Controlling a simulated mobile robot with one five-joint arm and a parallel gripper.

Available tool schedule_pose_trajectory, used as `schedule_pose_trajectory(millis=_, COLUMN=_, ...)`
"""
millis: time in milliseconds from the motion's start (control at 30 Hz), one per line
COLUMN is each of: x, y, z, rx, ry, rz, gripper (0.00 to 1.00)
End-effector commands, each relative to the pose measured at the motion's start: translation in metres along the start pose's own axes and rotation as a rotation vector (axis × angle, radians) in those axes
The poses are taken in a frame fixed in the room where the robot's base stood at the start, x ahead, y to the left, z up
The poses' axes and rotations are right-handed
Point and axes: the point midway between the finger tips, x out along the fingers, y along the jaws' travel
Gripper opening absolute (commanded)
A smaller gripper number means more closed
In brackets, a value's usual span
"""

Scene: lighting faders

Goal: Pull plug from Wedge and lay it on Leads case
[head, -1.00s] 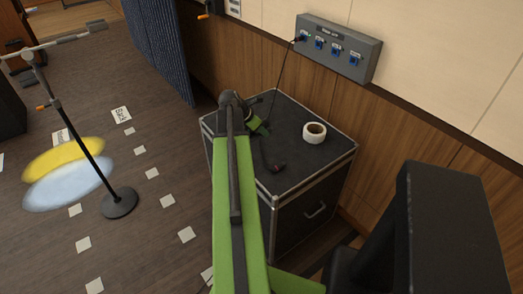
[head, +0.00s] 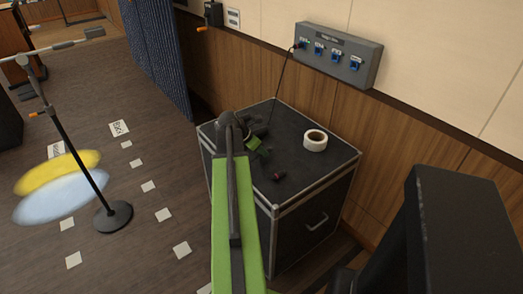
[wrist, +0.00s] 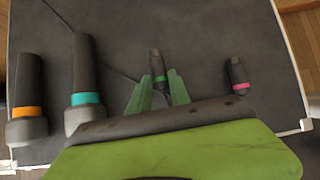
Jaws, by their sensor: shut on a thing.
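My gripper (wrist: 154,93) is shut on a dark plug with a green band (wrist: 158,66), just over or on the dark top of the case (wrist: 225,50). In the head view my gripper (head: 257,146) is above the top of the black, metal-edged case (head: 330,172). The plug in it is too small to make out there. A dark plug with a pink band (wrist: 236,73) lies to the right of my gripper in the wrist view. No wedge or case label can be read.
Two larger dark cylinders, one orange-banded (wrist: 27,98) and one teal-banded (wrist: 84,80), lie left of my gripper. A white tape roll (head: 315,140) sits on the case. A wall panel (head: 335,52) has a cable hanging from it. A microphone stand (head: 112,216) stands left.

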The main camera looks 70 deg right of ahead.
Motion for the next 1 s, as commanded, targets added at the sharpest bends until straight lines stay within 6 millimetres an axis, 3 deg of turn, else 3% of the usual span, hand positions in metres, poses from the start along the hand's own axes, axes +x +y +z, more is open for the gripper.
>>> schedule_pose_trajectory(millis=133, x=0.0125, y=0.0001, z=-0.0088, rx=0.0, ry=0.0, rz=0.0, gripper=0.0)
schedule_pose_trajectory(millis=467, x=0.0133, y=0.0003, z=-0.0097, rx=-0.001, ry=0.0, rz=0.001, gripper=0.0)
schedule_pose_trajectory(millis=500, x=0.0132, y=0.0004, z=-0.0097, rx=-0.001, ry=0.0, rz=0.001, gripper=0.25)
schedule_pose_trajectory(millis=700, x=0.0132, y=0.0005, z=-0.0099, rx=-0.001, ry=0.0, rz=0.001, gripper=0.49)
schedule_pose_trajectory(millis=1000, x=0.0107, y=0.0005, z=-0.0096, rx=-0.001, ry=0.0, rz=0.001, gripper=0.49)
